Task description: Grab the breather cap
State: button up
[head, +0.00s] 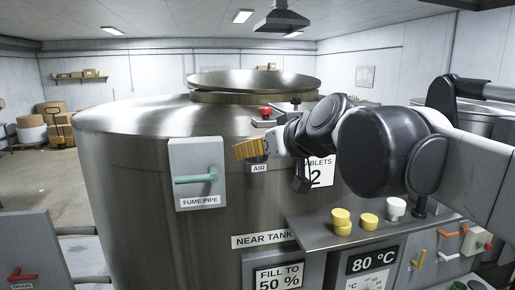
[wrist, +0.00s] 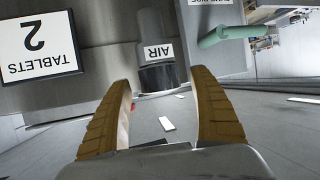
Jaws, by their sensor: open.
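A dark round cap (wrist: 157,78) with a grey upper band, by the AIR label (wrist: 158,51), looks like the breather cap. It shows in the wrist view, which is upside down. My gripper (wrist: 160,84) is open, with its two tan ridged fingers on either side of the cap in the picture. Gaps show on both sides, and nothing is held. I cannot tell whether the cap is between the fingertips or just beyond them. In the head view, my gripper (head: 248,149) is at the front of the steel tank (head: 130,165), above the AIR label (head: 259,168), and the cap is hidden.
The fume pipe panel with a green handle (head: 196,179) is left of my gripper. A red knob (head: 265,112) is on the tank top behind it. A shelf (head: 310,228) with two yellow pieces (head: 342,220) and a white one (head: 396,207) stands below right.

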jog(key=shift+x, duration=1)
jog(key=shift+s+d, duration=0.15)
jog(key=shift+s, duration=0.1)
jog(key=shift+s+r, duration=0.1)
jog(key=c, duration=1.3)
jog(key=shift+o, duration=0.2)
